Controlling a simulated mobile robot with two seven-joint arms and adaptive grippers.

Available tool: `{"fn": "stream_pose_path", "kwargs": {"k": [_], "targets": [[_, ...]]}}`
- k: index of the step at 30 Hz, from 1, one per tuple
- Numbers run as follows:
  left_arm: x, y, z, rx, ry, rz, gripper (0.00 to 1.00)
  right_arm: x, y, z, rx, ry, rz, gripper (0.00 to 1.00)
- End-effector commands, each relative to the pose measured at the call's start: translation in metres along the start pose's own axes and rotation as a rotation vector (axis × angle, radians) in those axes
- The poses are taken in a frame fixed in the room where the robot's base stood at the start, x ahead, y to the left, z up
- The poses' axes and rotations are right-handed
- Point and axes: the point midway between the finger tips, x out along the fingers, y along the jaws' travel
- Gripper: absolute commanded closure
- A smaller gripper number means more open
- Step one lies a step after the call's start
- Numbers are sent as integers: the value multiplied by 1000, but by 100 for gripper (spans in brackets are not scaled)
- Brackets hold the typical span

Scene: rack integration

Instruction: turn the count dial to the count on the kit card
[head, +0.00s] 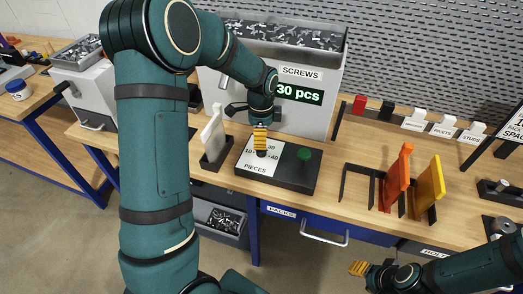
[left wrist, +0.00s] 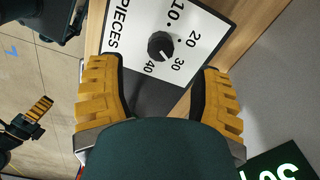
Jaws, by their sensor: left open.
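The count dial (left wrist: 160,45) is a black round knob on a white plate (left wrist: 200,20) marked PIECES, 10, 20, 30 and 40. Its white pointer mark faces the 30 side. In the head view the dial is mostly hidden behind my left gripper (head: 261,138). In the left wrist view the left gripper (left wrist: 161,92) is open, its yellow fingers apart, with the dial ahead between them, not gripped. The display (head: 299,93) on the SCREWS dispenser (head: 245,85) reads 30 pcs. A white card (head: 513,126) at the right edge is cut off; its count is unreadable. My right gripper (head: 362,269) is low at front right.
A green button (head: 304,153) sits on the dial's dark base (head: 290,178). A white upright plate (head: 213,133) stands close on the left. Orange (head: 396,180) and yellow (head: 429,188) plates stand in a rack at right. Bench (head: 335,150) is clear between base and rack.

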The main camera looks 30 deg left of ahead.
Motion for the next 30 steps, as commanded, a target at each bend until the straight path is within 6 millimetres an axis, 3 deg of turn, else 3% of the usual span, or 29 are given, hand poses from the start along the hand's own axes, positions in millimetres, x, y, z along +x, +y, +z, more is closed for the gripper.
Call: {"fn": "stream_pose_path", "kwargs": {"k": [3,10,24,26,30], "targets": [[26,1,0,0,-1,3,35,3,1,0,0,0,1,53],[58,1,0,0,-1,2,35,5,2,0,0,0,1,53],[69,0,0,-1,1,0,35,6,2,0,0,0,1,53],[69,0,0,-1,1,0,51,6,2,0,0,0,1,53],[69,0,0,-1,1,0,100,6,2,0,0,0,1,53]]}}
